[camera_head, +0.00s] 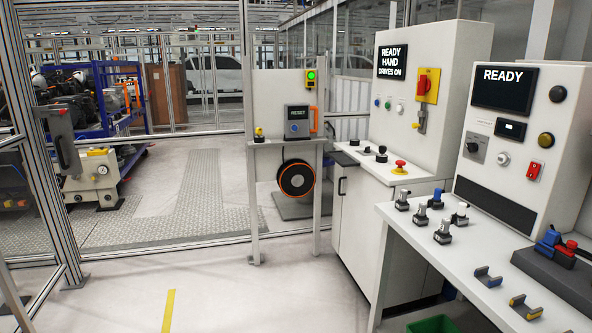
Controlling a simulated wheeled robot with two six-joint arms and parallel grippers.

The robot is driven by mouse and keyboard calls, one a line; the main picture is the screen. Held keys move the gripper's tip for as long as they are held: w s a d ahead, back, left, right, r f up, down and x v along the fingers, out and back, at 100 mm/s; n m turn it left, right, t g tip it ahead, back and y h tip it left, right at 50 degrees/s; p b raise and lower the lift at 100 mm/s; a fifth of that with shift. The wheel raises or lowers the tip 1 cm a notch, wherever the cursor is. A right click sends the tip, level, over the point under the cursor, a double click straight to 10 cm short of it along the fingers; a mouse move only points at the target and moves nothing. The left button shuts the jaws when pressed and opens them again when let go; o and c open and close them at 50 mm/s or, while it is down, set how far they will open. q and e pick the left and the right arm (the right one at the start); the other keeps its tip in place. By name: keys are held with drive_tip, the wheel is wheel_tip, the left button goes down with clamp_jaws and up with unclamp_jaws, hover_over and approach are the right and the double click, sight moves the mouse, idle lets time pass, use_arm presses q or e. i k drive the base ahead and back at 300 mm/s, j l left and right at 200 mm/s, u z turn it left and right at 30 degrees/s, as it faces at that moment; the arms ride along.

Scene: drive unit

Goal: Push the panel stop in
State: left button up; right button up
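A red mushroom-head stop button (400,165) on a yellow base is on the ledge of the middle control cabinet (365,167), near its right end. The red head stands above the yellow base; whether it is latched is too small to tell. The cabinet's screen (392,61) reads "READY HAND DRIVES ON". A red rotary switch on a yellow plate (427,86) is on its upright face. Neither of my grippers shows in the head view.
Black knobs (382,154) share the ledge with the stop. A white bench (423,237) with several small blocks and a box with a "READY" screen (504,88) stands at right. A green bin (432,324) is below it. Floor (235,290) is clear at front left.

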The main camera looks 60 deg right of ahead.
sight(401, 164)
drive_tip(key=z, duration=2.6)
drive_tip(key=i+z, duration=0.1)
drive_tip(key=z, duration=0.2)
drive_tip(key=i+j+z, duration=0.1)
drive_tip(key=z, duration=0.2)
drive_tip(key=i+j+z, duration=0.2)
drive_tip(key=i+j, duration=0.25)
drive_tip(key=i+j+z, duration=0.2)
drive_tip(key=i+j, duration=0.3)
drive_tip(key=i+j+z, duration=0.25)
drive_tip(key=i+j, duration=0.15)
drive_tip(key=j, duration=0.2)
drive_tip(key=i+j, duration=0.3)
drive_tip(key=j, duration=0.15)
drive_tip(key=i+j, duration=0.25)
drive_tip(key=j, duration=0.2)
drive_tip(key=i+j, duration=0.3)
drive_tip(key=j, duration=0.1)
